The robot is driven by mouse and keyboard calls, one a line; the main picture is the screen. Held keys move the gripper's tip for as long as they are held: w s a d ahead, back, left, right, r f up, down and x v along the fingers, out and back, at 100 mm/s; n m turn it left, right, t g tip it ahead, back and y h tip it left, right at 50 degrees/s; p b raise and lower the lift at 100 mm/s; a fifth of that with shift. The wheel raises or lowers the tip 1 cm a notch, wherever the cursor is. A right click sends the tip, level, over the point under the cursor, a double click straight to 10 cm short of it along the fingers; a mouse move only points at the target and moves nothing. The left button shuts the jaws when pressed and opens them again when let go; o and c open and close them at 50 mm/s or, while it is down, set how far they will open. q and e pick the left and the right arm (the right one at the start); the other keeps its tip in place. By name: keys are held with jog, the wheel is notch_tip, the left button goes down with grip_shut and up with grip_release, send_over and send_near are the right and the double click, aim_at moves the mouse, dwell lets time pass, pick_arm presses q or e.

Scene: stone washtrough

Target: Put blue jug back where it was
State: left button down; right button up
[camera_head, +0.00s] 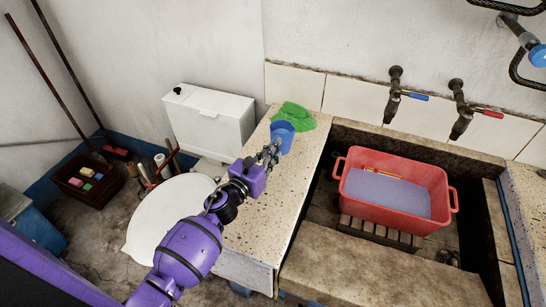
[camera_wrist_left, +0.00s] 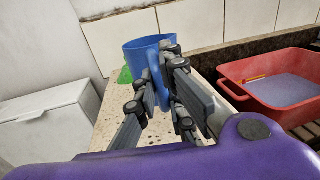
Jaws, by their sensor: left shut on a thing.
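The blue jug (camera_head: 283,136) is upright at the far part of the speckled stone counter (camera_head: 262,222), beside a green cloth. In the left wrist view the jug (camera_wrist_left: 144,62) is in front of my fingers, with its handle (camera_wrist_left: 158,82) between them. My left gripper (camera_head: 272,152) reaches in from the left and is shut on the jug's handle. It also shows in the left wrist view (camera_wrist_left: 160,92). The jug's base is partly hidden by the fingers, so I cannot tell whether it touches the counter. My right gripper is not in view.
The green cloth (camera_head: 298,116) lies against the wall behind the jug. A red tub (camera_head: 440,205) with water sits in the trough on the right, below two taps (camera_head: 393,95). A white cistern (camera_head: 211,122) stands left of the counter. The counter's near part is bare.

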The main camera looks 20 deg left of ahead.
pick_arm(q)
jog(key=f, duration=0.1)
jog(key=w+f, duration=0.1)
jog(key=f, duration=0.1)
jog(key=shift+a+f+b, duration=0.15)
jog(key=shift+f+b, duration=0.05)
jog(key=shift+b, duration=0.1)
jog(key=shift+f, duration=0.15)
jog(key=shift+s+f+b, duration=0.1)
jog(key=shift+f+b, duration=0.2)
jog(key=shift+f, duration=0.05)
jog(key=c, duration=1.9)
grip_release()
jog(key=shift+r, duration=0.1)
jog(key=shift+o, duration=0.3)
